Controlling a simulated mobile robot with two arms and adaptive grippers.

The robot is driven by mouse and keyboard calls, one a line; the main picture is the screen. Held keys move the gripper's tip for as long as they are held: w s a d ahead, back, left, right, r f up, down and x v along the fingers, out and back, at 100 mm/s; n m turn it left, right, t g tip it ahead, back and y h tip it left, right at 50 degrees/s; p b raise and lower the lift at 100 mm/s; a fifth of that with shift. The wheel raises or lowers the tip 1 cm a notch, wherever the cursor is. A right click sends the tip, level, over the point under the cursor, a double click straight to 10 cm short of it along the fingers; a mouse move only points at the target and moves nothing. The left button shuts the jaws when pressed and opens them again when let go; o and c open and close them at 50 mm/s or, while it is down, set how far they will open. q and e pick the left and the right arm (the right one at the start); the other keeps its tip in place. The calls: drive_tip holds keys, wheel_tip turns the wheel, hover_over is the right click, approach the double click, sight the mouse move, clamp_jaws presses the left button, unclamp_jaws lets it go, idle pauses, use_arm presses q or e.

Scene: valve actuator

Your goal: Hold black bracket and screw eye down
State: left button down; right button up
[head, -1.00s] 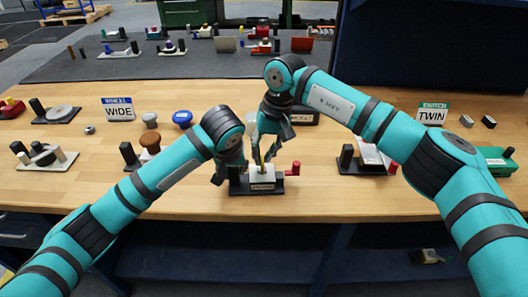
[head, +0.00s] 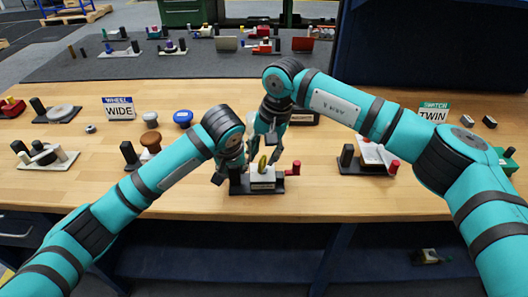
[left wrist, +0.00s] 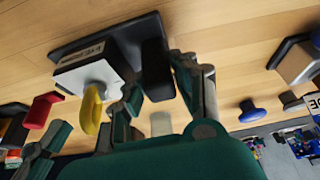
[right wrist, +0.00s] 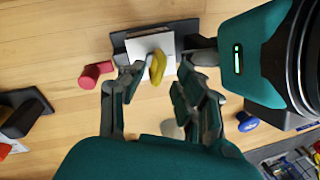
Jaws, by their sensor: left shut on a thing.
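The yellow screw eye (head: 262,164) stands upright in a white block (head: 262,175) on the black bracket (head: 241,184). The eye also shows in the left wrist view (left wrist: 90,110) and the right wrist view (right wrist: 157,66). My left gripper (left wrist: 160,85) is shut on the bracket's upright black post (left wrist: 155,68), left of the white block. My right gripper (right wrist: 156,78) is open above the eye, one finger on either side in its wrist view, with nothing held. The eye's lower end is hidden in the block.
A red knob (head: 295,167) stands right of the bracket. A similar fixture (head: 372,158) sits further right, and a brown knob (head: 151,142) and a blue knob (head: 183,117) sit left. The bench front is clear.

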drive_tip(key=shift+r, duration=0.1)
wheel_tip(320, 180, up, 12)
drive_tip(key=d, duration=0.2)
drive_tip(key=shift+s+d+f, duration=0.15)
drive_tip(key=shift+s+f, duration=0.05)
drive_tip(key=shift+s, duration=0.25)
